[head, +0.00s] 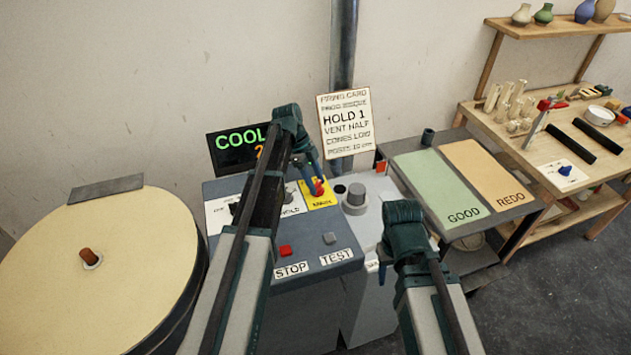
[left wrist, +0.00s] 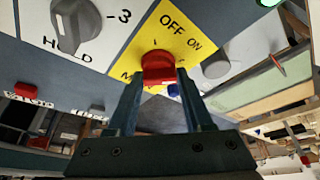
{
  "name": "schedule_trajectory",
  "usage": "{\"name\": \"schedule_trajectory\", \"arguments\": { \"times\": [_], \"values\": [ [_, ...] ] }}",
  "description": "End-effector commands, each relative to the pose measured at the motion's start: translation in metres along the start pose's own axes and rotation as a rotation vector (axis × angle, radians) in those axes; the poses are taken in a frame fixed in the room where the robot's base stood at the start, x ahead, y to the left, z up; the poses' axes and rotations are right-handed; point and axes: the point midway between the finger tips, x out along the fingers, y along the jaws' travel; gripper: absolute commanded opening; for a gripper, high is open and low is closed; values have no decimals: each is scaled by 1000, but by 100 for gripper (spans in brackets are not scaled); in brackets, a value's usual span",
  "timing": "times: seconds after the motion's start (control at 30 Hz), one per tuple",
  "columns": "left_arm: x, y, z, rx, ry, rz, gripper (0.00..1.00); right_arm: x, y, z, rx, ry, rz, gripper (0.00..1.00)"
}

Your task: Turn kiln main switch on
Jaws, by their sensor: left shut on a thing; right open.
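The kiln main switch is a red rotary knob (left wrist: 158,68) on a yellow plate (left wrist: 172,32) marked OFF and ON. In the head view the red knob (head: 318,188) shows on the yellow plate, on top of the grey-blue control box (head: 300,258). My left gripper (left wrist: 158,80) is shut on the red knob, with a finger on each side of it. In the head view my left gripper (head: 314,184) reaches down at the knob. The knob's exact pointing is hidden by the fingers. My right gripper (head: 383,268) is open and empty, at the right of the box.
A HOLD dial (left wrist: 78,22) sits beside the yellow plate. The red STOP button (head: 285,251) and grey TEST button (head: 329,238) are at the box front. A display (head: 238,149) reads COOL. The round kiln lid (head: 90,285) is at left, the GOOD/REDO table (head: 475,232) at right.

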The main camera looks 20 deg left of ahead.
Motion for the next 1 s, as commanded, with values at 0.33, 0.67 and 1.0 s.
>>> {"name": "schedule_trajectory", "arguments": {
  "times": [0.33, 0.67, 1.0],
  "values": [
    [0, 0, 0, 4, -2, 1, 0, 0, 0, 0, 0, 0, 0, 50],
    [0, 0, 0, 2, -1, 1, 81, 0, 0, 0, 0, 0, 0, 50],
    [-8, 0, -1, 2, 0, 1, 81, -8, 1, 0, 0, 0, 0, 50]
  ]
}}
